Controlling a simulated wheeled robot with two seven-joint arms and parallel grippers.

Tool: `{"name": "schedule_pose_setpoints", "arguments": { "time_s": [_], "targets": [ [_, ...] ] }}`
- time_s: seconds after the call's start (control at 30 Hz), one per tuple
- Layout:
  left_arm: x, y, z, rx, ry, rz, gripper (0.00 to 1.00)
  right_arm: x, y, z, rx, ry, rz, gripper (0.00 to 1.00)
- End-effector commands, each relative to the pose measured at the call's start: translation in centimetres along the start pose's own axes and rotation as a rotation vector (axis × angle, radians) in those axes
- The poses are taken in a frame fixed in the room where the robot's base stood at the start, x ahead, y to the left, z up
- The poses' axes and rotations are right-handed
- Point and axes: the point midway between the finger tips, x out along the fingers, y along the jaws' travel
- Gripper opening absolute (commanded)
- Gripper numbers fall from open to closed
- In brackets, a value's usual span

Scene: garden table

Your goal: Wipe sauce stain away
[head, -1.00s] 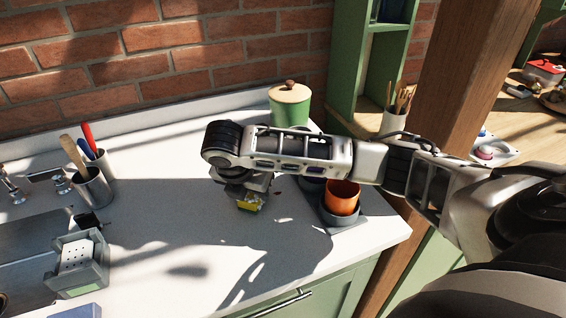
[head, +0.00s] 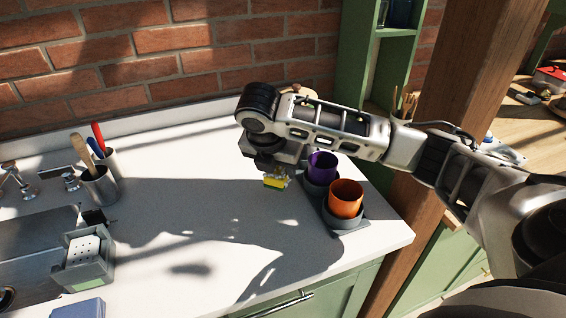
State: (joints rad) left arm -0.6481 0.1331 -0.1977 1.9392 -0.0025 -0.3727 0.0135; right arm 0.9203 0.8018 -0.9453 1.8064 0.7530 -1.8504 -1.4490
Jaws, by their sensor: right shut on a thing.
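My right gripper (head: 274,174) reaches over the white countertop from the right, pointing down. It is shut on a yellow sponge (head: 274,183), held low at the counter, left of the cups. I cannot tell whether the sponge touches the surface. No sauce stain shows clearly; the arm, gripper and sponge hide part of the counter there. My left gripper is out of view.
A purple cup (head: 322,167) and an orange cup (head: 346,198) stand in a grey holder right of the sponge. A utensil pot (head: 100,187), a grey caddy (head: 83,262) and the sink are at left. The middle counter (head: 200,225) is clear.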

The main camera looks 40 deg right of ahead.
Motion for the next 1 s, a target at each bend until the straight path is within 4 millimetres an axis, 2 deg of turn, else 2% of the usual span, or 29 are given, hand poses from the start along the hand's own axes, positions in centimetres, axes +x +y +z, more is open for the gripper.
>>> {"name": "schedule_pose_setpoints", "arguments": {
  "time_s": [0.13, 0.3, 1.0],
  "targets": [
    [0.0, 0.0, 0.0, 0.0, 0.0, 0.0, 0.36, -1.4, 0.1, 0.6, 0.0, 0.0, 0.002, 0.12],
    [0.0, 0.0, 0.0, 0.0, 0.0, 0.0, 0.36, -2.2, 0.0, 0.9, -0.001, 0.0, 0.0, 0.12],
    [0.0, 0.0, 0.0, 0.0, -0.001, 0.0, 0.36, -2.3, 0.0, 0.9, -0.001, 0.0, 0.0, 0.12]
  ]
}}
